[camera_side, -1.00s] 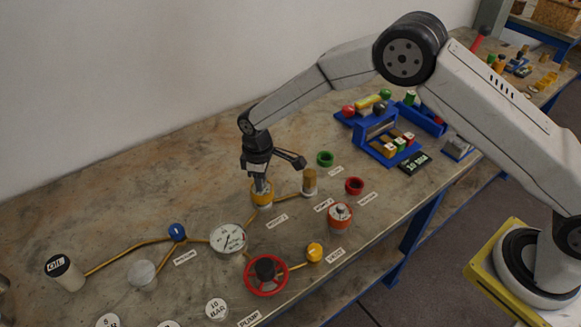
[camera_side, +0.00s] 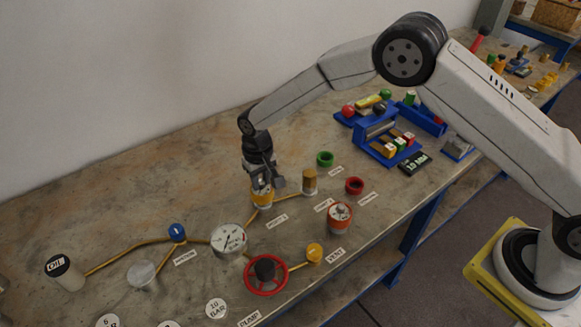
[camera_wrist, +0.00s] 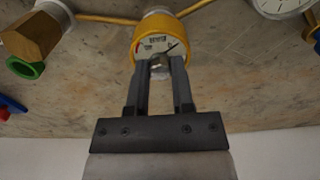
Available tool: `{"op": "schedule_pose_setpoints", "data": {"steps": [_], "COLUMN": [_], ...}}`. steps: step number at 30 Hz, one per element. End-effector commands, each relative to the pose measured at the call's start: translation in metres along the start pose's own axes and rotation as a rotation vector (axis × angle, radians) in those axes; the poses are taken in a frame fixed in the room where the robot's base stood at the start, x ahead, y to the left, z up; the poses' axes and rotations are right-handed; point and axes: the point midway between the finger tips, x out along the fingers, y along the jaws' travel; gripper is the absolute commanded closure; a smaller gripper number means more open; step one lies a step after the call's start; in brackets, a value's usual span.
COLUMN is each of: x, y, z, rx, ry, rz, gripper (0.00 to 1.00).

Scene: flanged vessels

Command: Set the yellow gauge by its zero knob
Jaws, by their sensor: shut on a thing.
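The yellow gauge (camera_side: 261,199) stands on the bench at the end of a brass pipe, under my gripper (camera_side: 264,186). In the wrist view the yellow gauge (camera_wrist: 160,35) shows a pale dial with a dark needle and a red mark at its left. My gripper (camera_wrist: 160,68) points at the dial's near edge. Its two fingers are shut on the small metallic zero knob (camera_wrist: 159,66). The fingers partly cover the knob, and the scale is too small to read.
A brass fitting (camera_side: 309,181) stands close right of the gauge. A white dial gauge (camera_side: 228,240), an orange-red vessel (camera_side: 339,217) and a red handwheel (camera_side: 266,275) stand nearer the front. A green ring (camera_side: 325,158) and a red ring (camera_side: 354,185) lie to the right.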

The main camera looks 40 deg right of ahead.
Motion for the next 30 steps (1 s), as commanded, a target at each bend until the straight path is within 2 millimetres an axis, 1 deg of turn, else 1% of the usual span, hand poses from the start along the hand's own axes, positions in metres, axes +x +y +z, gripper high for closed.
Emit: {"op": "schedule_pose_setpoints", "data": {"steps": [6,12,18,28,29,30], "x": [-0.0006,-0.0006,-0.0007,-0.0007,-0.0007,-0.0007], "y": [-0.0001,-0.0001,0.0000,0.0000,0.0000,0.0001], "z": [-0.0008,-0.0008,-0.0009,-0.0010,-0.0010,-0.0010], "rx": [0.156,0.240,0.270,0.271,0.271,0.271], "ry": [0.003,0.003,0.003,0.003,0.003,0.003], "rz": [-0.001,-0.001,-0.001,-0.001,-0.001,-0.001], "gripper": [1.00,1.00,1.00,1.00,0.65,0.52]}}
